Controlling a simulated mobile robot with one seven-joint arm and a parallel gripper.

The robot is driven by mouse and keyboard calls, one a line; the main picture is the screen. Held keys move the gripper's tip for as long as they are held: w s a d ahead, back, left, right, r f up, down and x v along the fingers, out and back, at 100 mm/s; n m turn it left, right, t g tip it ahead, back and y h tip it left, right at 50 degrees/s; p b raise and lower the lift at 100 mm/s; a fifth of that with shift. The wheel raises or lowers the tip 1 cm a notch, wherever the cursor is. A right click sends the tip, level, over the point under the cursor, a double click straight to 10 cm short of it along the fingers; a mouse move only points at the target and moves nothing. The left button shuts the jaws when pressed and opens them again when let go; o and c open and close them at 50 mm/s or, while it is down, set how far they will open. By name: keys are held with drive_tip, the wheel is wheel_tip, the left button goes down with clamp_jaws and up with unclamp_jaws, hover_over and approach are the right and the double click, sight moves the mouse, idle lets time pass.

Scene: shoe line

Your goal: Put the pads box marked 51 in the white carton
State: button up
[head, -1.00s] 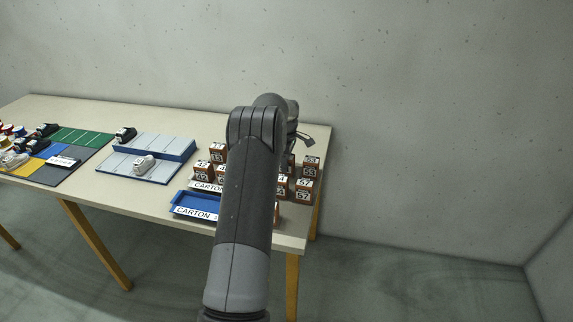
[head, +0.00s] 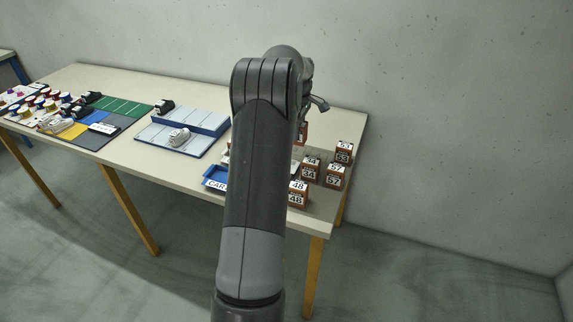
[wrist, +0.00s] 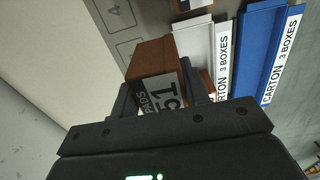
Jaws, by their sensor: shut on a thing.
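In the wrist view, my gripper (wrist: 158,88) is shut on a brown pads box (wrist: 155,57), whose white label reads PADS 51. The white carton (wrist: 194,42) is to the right of the held box, with a CARTON 3 BOXES label along its side. Some brown shows inside or against it, partly hidden by my gripper. In the head view, my arm covers most of the white carton. My gripper (head: 318,103) shows only in part there, beyond the arm.
A blue carton (wrist: 265,45) lies beside the white one. Other brown boxes stand at the table's right end, among them 53 (head: 344,152), 57 (head: 335,175) and 48 (head: 298,193). A grey-blue rack (head: 190,120) with shoes is to the left.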

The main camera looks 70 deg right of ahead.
drive_tip(key=w+a+f, duration=0.1)
drive_tip(key=w+a, duration=0.3)
drive_tip(key=a, duration=0.2)
drive_tip(key=shift+s+d+f, duration=0.1)
drive_tip(key=shift+f, duration=1.85)
drive_tip(key=shift+s+d+f, duration=0.1)
drive_tip(key=shift+f, duration=1.8)
drive_tip(key=shift+f, duration=0.1)
drive_tip(key=o, duration=1)
wheel_tip(320, 180, up, 12)
drive_tip(key=shift+r, duration=0.1)
drive_tip(key=shift+w+a, duration=0.1)
drive_tip(key=shift+w, duration=0.05)
